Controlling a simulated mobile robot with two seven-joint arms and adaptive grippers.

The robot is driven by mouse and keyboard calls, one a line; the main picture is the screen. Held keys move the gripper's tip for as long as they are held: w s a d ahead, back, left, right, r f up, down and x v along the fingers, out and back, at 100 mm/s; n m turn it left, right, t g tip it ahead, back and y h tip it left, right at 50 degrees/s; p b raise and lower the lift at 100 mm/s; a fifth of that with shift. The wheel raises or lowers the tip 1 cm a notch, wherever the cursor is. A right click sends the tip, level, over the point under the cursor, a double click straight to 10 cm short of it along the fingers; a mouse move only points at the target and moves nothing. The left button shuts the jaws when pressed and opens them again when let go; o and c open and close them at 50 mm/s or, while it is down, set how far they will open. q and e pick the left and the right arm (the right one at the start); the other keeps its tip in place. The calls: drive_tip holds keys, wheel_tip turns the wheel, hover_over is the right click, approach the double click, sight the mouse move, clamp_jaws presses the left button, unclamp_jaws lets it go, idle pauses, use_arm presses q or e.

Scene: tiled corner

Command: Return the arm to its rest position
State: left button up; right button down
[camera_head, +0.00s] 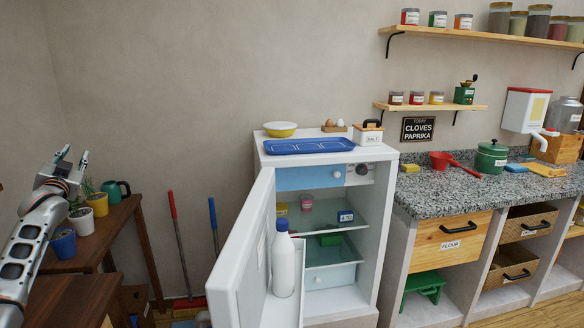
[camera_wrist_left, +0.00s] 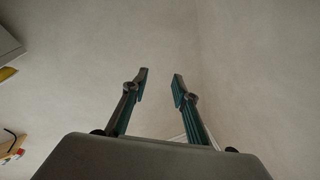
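My left gripper (camera_head: 72,157) is raised at the left of the head view, in front of the wall and near the potted plants. In the left wrist view its two fingers (camera_wrist_left: 160,82) stand apart with only bare wall between them, so it is open and empty. My left arm (camera_head: 28,245) reaches up from the lower left corner. My right gripper shows in neither view.
The fridge (camera_head: 387,155) stands in the middle with its door (camera_head: 243,262) open towards me. A white bottle (camera_head: 283,262) stands in the door. Wooden tables (camera_head: 122,215) with pots stand beside my left arm. A granite counter (camera_head: 440,195) is at right.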

use_arm(q)
drive_tip(key=s+d+f+g+h, duration=0.1)
drive_tip(key=d+f, duration=0.2)
drive_tip(key=f, duration=0.4)
drive_tip(key=d+f+m+h, duration=0.1)
drive_tip(key=d+f, duration=0.2)
drive_tip(key=f, duration=0.3)
drive_tip(key=s+d+f+g+h, duration=0.1)
drive_tip(key=d+f, duration=0.2)
drive_tip(key=f, duration=0.4)
drive_tip(key=s+d+f+m+g+h, duration=0.1)
drive_tip(key=s+d+f+h, duration=0.1)
drive_tip(key=s+d+f, duration=0.55)
drive_tip(key=s+d+f+m+g+h, duration=0.1)
drive_tip(key=s+d+f, duration=0.55)
drive_tip(key=f, duration=0.65)
drive_tip(key=s+d+f+g+h, duration=0.2)
drive_tip(key=s+d+f+h, duration=0.1)
drive_tip(key=s+d+f, duration=0.95)
drive_tip(key=s+d+g, duration=0.1)
drive_tip(key=s+d, duration=0.3)
drive_tip(key=s, duration=0.6)
drive_tip(key=s+d+g+h, duration=0.1)
drive_tip(key=s+d, duration=0.4)
drive_tip(key=s, duration=0.5)
drive_tip(key=shift+s+d+f, duration=0.25)
drive_tip(key=shift+s+f, duration=0.1)
drive_tip(key=shift+f, duration=0.1)
